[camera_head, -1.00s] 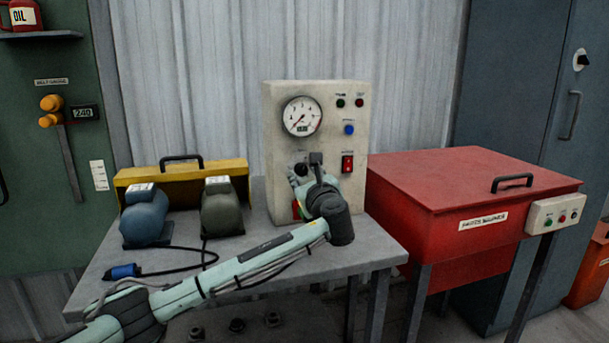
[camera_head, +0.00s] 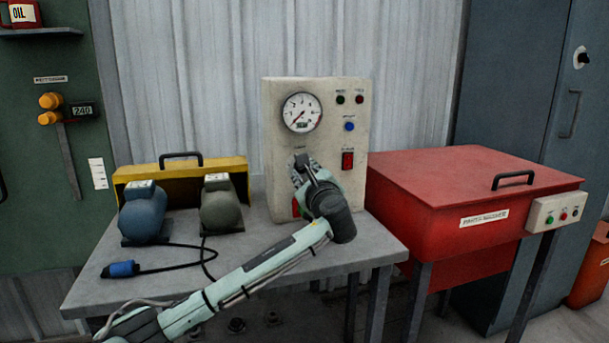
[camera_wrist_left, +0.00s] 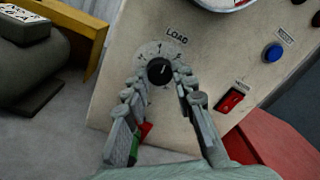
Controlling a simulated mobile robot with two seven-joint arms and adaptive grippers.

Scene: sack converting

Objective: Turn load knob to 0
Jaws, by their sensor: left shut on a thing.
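The load knob (camera_wrist_left: 160,71) is a round black knob with a pale pointer line, under the word LOAD on the cream control panel (camera_head: 340,105). In the left wrist view the pointer aims roughly toward the LOAD lettering. Small dial marks surround the knob, too small to read surely. My left gripper (camera_wrist_left: 160,88) is shut on the load knob, with one finger on each side of it. In the head view the gripper (camera_head: 302,170) is at the panel's lower left and hides the knob. My right gripper is not in view.
A gauge (camera_head: 302,112) sits above the knob. A red rocker switch (camera_head: 347,160) and a blue button (camera_head: 349,126) are to the right. Two motors (camera_head: 144,212) and a yellow guard (camera_head: 180,172) stand left on the grey table (camera_head: 255,240). A red bin (camera_head: 465,195) stands right.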

